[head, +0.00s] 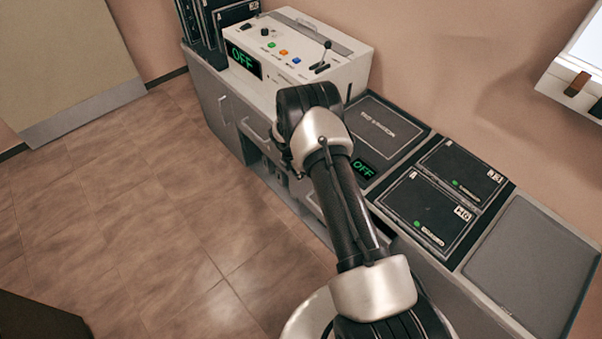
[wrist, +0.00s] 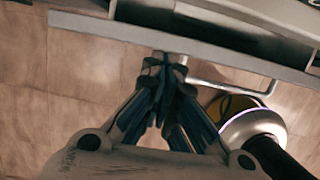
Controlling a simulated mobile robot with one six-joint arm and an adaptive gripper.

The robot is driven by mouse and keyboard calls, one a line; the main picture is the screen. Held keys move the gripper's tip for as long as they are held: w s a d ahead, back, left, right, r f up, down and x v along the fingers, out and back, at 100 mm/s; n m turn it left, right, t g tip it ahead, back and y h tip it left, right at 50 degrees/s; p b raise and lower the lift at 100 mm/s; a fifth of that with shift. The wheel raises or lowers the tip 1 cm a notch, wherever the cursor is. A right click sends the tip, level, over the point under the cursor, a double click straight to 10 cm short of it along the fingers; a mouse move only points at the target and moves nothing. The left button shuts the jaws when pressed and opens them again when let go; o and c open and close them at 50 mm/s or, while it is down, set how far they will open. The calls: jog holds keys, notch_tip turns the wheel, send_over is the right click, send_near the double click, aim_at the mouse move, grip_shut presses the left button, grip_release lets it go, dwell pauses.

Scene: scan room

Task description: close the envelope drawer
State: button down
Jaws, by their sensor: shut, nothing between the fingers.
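In the wrist view a pale grey drawer front (wrist: 110,27) crosses the top of the picture, seen from above. A grey interior with a dark slotted part shows behind it, so this drawer appears pulled out. I cannot read a label to confirm it is the envelope drawer. A silver bar handle (wrist: 235,87) sticks out from its front. My gripper (wrist: 163,60) is shut and empty, its tips at the drawer front just left of the handle; contact is unclear. In the head view my arm hides most of the drawer and the gripper.
The long counter (head: 470,279) runs along the wall, holding a white control console (head: 305,75) and dark labelled boxes (head: 424,207). A grey tray (head: 535,265) lies at the near end.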

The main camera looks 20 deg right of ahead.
jog(key=s+a+r+p, duration=0.25)
jog(key=a+r, duration=0.35)
jog(key=r, duration=0.3)
jog(key=s+a+f+t+h+b, duration=0.1)
jog(key=s+f+t+h, duration=0.1)
jog(key=s+f+h, duration=0.6)
jog(key=s+a+f+t+h+b, duration=0.1)
jog(key=s+f+t+h+b, duration=0.2)
jog(key=s+h, duration=0.6)
jog(key=w+d+y, duration=0.2)
jog(key=d, duration=1.1)
jog(key=shift+w+d+f+b, duration=0.2)
jog(key=shift+w+f+b, duration=0.1)
jog(key=shift+f, duration=0.1)
jog(key=shift+s, duration=0.15)
